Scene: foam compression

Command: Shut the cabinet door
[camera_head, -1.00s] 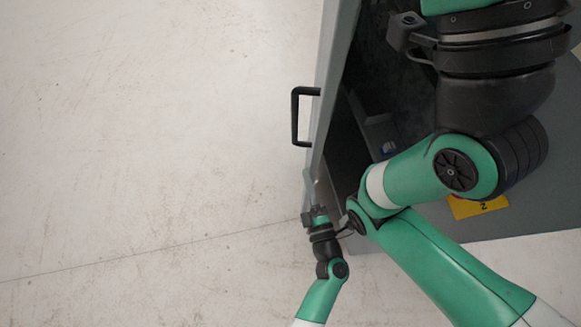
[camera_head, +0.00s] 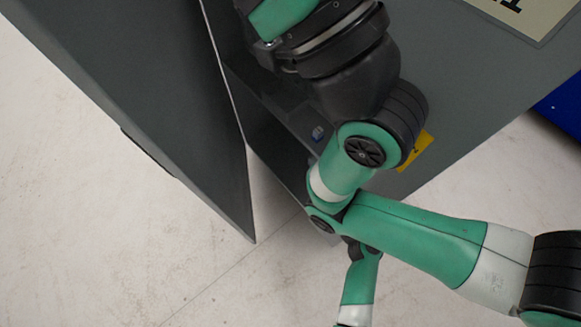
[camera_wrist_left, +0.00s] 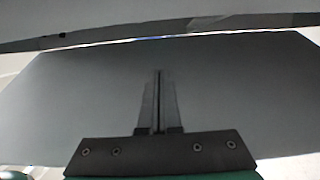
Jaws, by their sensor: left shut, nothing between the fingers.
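The grey cabinet (camera_head: 480,95) fills the upper right of the head view. Its grey door (camera_head: 190,125) stands open to the left, with a wedge of floor showing between its lower end and the cabinet. Only a dark sliver of the door handle (camera_head: 147,150) shows past the door's left edge. In the left wrist view my left gripper (camera_wrist_left: 159,75) is shut and empty, its fingers in front of a broad grey panel; I cannot tell whether they touch it. In the head view my green arm links hide its fingers. My right gripper is not in view.
A small blue item (camera_head: 318,133) lies inside the dark cabinet. A yellow label (camera_head: 415,150) is on the cabinet, and a blue object (camera_head: 563,108) stands at the right edge. Pale floor (camera_head: 70,230) is clear at the lower left.

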